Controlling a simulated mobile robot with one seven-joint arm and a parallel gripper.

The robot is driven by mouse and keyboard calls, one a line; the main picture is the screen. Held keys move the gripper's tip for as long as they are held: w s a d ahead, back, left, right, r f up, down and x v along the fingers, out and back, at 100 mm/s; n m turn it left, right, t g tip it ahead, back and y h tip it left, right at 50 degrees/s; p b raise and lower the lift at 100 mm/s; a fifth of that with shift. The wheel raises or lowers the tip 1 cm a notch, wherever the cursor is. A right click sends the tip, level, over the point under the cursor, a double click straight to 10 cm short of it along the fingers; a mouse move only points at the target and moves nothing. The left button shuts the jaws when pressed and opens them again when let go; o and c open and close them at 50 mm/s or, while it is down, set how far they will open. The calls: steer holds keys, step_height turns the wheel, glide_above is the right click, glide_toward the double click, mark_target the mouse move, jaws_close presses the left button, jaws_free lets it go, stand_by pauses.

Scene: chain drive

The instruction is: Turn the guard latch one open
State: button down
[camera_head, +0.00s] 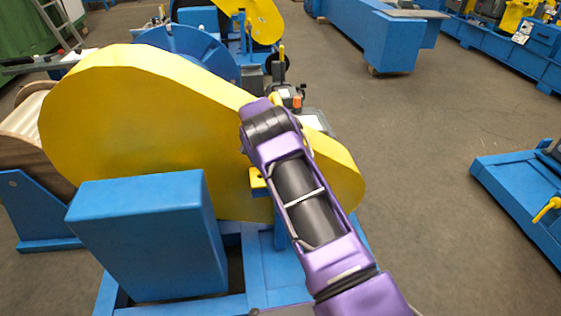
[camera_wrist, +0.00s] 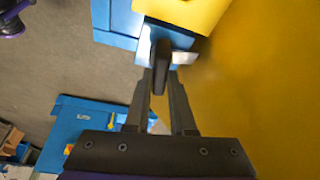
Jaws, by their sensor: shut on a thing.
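The large yellow guard (camera_head: 130,120) covers the chain drive in the head view. It also fills the right side of the wrist view (camera_wrist: 265,90). In the wrist view my gripper (camera_wrist: 161,78) has its fingers closed on a dark, narrow upright piece, which looks like the handle of the guard latch (camera_wrist: 161,50). Behind it are a blue plate with a bright metal part and a yellow block (camera_wrist: 185,10). In the head view my purple arm hides the gripper and the latch. How far the latch is turned cannot be told.
A blue box (camera_head: 150,235) stands in front of the guard on a blue frame. A wooden reel (camera_head: 22,130) is at the left. Other blue machines (camera_head: 385,40) stand at the back and right. The grey floor right of the guard is clear.

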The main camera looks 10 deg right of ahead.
steer(key=shift+w+m+g, duration=0.1)
steer(key=shift+m+g, duration=0.4)
steer(key=shift+m, duration=0.7)
steer(key=c, duration=0.8)
jaws_free()
steer(key=shift+o, duration=0.2)
steer(key=p+v, duration=0.2)
steer(key=v, duration=1.5)
steer(key=shift+a+r, duration=0.15)
